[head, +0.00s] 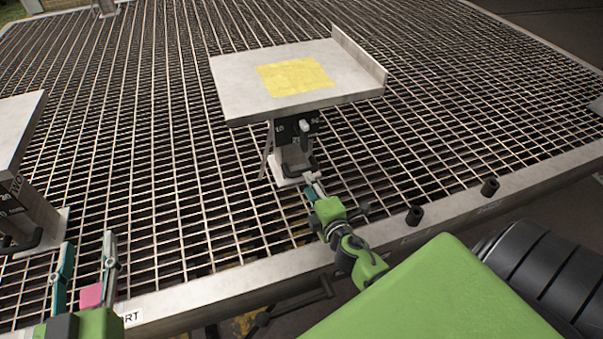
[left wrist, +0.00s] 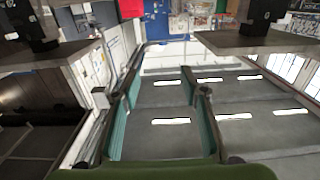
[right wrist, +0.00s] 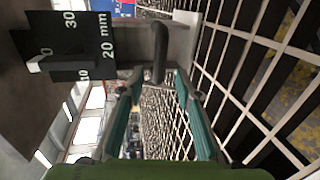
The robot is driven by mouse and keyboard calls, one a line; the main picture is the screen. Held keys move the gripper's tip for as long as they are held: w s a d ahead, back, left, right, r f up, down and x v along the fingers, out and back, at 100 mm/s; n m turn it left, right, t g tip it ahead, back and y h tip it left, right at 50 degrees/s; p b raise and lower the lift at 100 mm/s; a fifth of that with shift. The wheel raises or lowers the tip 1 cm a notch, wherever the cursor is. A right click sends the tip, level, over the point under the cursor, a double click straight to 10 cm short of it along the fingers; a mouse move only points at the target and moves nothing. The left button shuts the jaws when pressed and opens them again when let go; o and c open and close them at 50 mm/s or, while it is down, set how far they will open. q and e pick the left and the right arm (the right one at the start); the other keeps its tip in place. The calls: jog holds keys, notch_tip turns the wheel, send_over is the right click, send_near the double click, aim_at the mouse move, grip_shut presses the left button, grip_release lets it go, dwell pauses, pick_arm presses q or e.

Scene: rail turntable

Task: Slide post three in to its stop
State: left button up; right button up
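A post (head: 296,155) carries a flat plate (head: 240,92) with a yellow square (head: 295,76). Its number is not readable; a neighbouring post reads TWO. The post has a black mm scale (right wrist: 75,28) marked 10, 20 and 30, with a pale pointer (head: 304,125). A black bar handle (right wrist: 159,50) sticks out low on the post. My right gripper (right wrist: 159,76) is open, its fingertips on either side of the handle's end, with small gaps visible. It also shows beside the post's foot in the head view (head: 314,186). My left gripper (head: 88,245) is open and empty at the lower left.
Post two (head: 35,215) with its plate stands at the left edge. The floor is an open metal grating (head: 150,150) with a pale rim (head: 235,285). A pink patch (head: 92,295) lies by my left gripper.

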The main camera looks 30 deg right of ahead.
aim_at(302, 173)
jog(key=b+x, duration=0.1)
jog(key=x, duration=0.5)
jog(key=shift+w+d+f, duration=0.1)
jog(key=shift+w+f, duration=0.05)
jog(key=shift+w, duration=0.2)
pick_arm(q)
notch_tip(302, 173, up, 6)
jog(key=t+h, duration=0.1)
jog(key=t, duration=0.2)
jog(key=shift+s+d+r, duration=0.15)
jog(key=shift+s+d, duration=0.15)
jog(key=shift+d, duration=0.05)
pick_arm(e)
jog(key=shift+w+d, duration=0.1)
jog(key=shift+w, duration=0.25)
grip_shut()
